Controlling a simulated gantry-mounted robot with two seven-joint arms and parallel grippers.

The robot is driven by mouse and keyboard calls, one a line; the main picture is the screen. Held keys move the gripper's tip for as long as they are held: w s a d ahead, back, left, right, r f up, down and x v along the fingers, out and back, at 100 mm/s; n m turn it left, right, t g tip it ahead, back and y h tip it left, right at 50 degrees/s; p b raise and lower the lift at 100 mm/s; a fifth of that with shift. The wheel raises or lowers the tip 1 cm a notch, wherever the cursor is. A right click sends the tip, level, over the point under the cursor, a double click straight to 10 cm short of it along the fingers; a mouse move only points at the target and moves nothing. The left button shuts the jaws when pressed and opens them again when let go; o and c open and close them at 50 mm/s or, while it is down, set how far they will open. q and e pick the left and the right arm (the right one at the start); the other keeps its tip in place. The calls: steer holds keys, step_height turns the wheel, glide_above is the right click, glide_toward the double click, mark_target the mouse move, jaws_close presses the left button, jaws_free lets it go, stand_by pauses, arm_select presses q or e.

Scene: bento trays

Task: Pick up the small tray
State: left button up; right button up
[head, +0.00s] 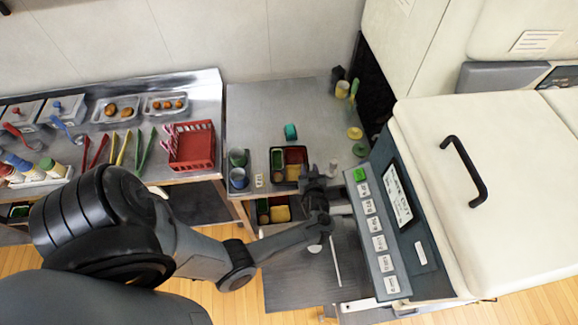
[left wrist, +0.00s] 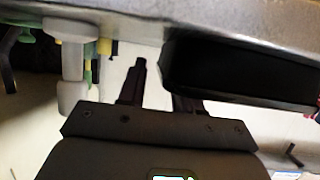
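A small dark tray (head: 285,165) with green, red and yellow-brown parts sits on the grey counter near its front edge in the head view. My left gripper (head: 312,176) is at the tray's right side. In the left wrist view the left gripper (left wrist: 158,88) has its two fingers apart, with nothing visible between them. The black side of the tray (left wrist: 240,72) is close to the right finger and partly hides it. Whether they touch is unclear. A second similar tray (head: 271,212) shows lower down, below the counter edge. My right gripper is not in view.
A white stub-shaped object (head: 333,166) stands right of the gripper; it also shows in the left wrist view (left wrist: 72,65). Cups (head: 238,177) stand left of the tray and a teal object (head: 290,132) behind it. A large white machine (head: 490,190) bounds the right.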

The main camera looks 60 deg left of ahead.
arm_select(q)
jaws_close()
steer(key=shift+r, duration=0.15)
